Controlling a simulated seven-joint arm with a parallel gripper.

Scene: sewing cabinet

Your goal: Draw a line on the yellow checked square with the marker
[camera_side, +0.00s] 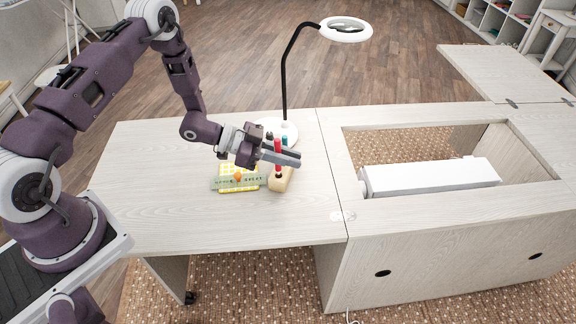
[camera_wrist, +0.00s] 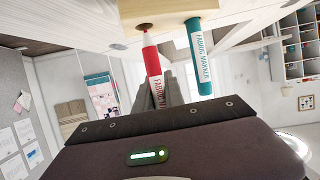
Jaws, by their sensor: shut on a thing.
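My gripper (camera_side: 290,156) is shut on a red marker (camera_side: 277,150), which stands upright between the fingers. The red marker also shows in the wrist view (camera_wrist: 153,68), where its narrow end is close to a dark hole (camera_wrist: 143,27) in a wooden block. That block (camera_side: 284,182) stands on the table below my gripper. The yellow checked square (camera_side: 238,168) lies flat on the table to the left of the block. A pale green ruler (camera_side: 222,183) with an orange knob (camera_side: 238,176) lies across the square and covers its middle.
A teal marker (camera_wrist: 199,60) stands at the block beside the red one. A magnifier lamp (camera_side: 286,85) rises just behind my gripper. A white box-shaped machine (camera_side: 430,178) lies in the cabinet opening at the right. The table (camera_side: 170,220) is bare at the left and front.

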